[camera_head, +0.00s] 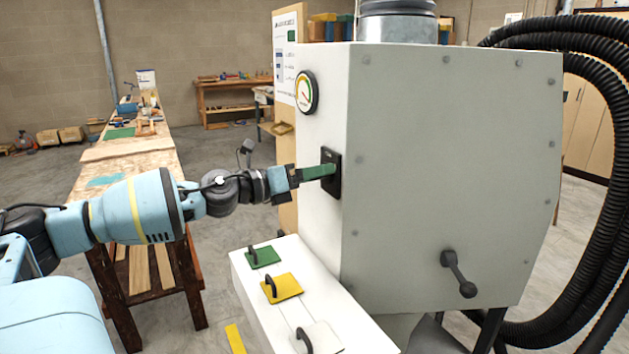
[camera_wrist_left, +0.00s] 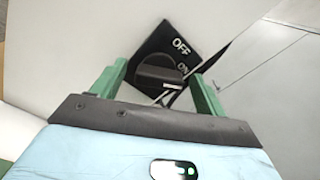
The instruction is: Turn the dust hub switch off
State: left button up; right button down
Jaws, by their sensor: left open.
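The dust hub (camera_head: 450,180) is a large light-grey cabinet at the right of the head view. Its switch is a black plate (camera_head: 331,156) on the left face, below a round gauge. In the left wrist view the switch plate (camera_wrist_left: 188,32) reads OFF and ON, and carries a round black knob (camera_wrist_left: 158,70). A white mark shows at the knob's lower edge, near ON. My left gripper (camera_head: 328,170) reaches the plate from the left. It is open, its green fingers (camera_wrist_left: 160,82) on either side of the knob; I cannot tell whether they touch it. My right gripper is not in view.
A white ledge (camera_head: 262,308) with green, yellow and white handled gates stands below my left arm. A black lever (camera_head: 459,273) sticks out of the hub's front. Black hoses (camera_head: 590,200) hang at the right. A wooden workbench (camera_head: 130,165) stands behind my arm.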

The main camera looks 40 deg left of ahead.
pick_arm(q)
jog(key=shift+c, duration=0.4)
jog(key=c, duration=0.9)
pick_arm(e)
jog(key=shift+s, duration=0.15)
pick_arm(q)
jog(key=shift+n, duration=0.3)
jog(key=shift+a+f+n+p, duration=0.1)
jog(key=shift+n+p, duration=1.4)
jog(key=shift+n, duration=4.1)
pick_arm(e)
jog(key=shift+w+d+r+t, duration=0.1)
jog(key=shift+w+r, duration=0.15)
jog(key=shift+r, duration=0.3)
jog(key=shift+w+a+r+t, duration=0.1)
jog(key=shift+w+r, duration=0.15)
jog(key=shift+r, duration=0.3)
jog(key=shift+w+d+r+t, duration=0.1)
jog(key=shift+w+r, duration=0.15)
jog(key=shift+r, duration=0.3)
pick_arm(q)
jog(key=shift+f, duration=0.1)
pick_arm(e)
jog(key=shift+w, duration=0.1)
